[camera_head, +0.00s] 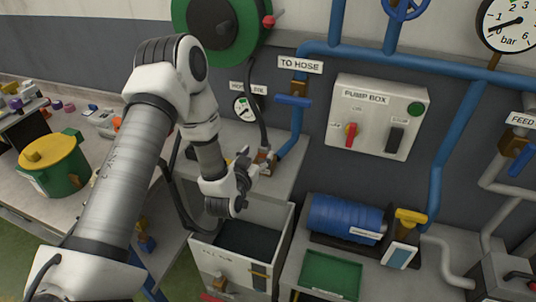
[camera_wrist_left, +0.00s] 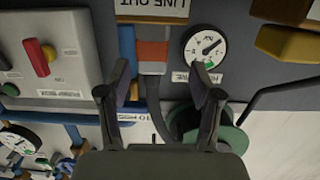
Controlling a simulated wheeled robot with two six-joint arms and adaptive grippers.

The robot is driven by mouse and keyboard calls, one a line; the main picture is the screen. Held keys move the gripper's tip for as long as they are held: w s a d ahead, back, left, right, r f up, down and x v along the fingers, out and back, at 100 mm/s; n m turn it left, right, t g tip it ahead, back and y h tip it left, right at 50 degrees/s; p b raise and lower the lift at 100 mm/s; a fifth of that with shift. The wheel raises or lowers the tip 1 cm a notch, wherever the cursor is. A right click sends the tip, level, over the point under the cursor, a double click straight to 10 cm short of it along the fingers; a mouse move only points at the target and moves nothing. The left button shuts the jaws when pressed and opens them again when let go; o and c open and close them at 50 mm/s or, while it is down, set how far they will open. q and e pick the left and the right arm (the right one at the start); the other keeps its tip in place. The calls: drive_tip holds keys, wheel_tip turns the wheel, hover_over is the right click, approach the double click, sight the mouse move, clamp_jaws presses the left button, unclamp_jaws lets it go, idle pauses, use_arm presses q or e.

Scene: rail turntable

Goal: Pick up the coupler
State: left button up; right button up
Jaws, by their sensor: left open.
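My left gripper (camera_head: 249,168) is open, its fingers pointing towards the end of a black hose at the wall. The likely coupler, an orange and grey block (camera_wrist_left: 152,50) at the hose end, shows in the left wrist view beyond and between the two spread fingers (camera_wrist_left: 162,82). I see no contact between it and the fingers. In the head view the brownish coupler (camera_head: 265,157) sits just right of the fingertips, partly hidden by them. A "LINE OUT" label (camera_wrist_left: 152,8) is beside the block in the wrist view. My right gripper is not in view.
Blue pipes (camera_head: 297,128) and a pump box (camera_head: 376,117) are on the wall at the right. A green hose reel (camera_head: 190,15) is above. An open grey bin (camera_head: 285,243) stands below the gripper. A green and yellow bucket (camera_head: 70,183) stands left.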

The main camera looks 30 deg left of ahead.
sight(262, 149)
use_arm(q)
drive_tip(key=w+p, duration=0.1)
drive_tip(key=w, duration=0.3)
drive_tip(key=shift+w+d+r+p, duration=0.15)
drive_tip(key=shift+d+r+p, duration=0.05)
drive_tip(key=shift+p, duration=0.15)
drive_tip(key=shift+w+a+f, duration=0.1)
drive_tip(key=shift+a+f, duration=0.15)
drive_tip(key=shift+a, duration=0.1)
drive_tip(key=shift+c, duration=0.7)
drive_tip(key=shift+d, duration=0.15)
clamp_jaws()
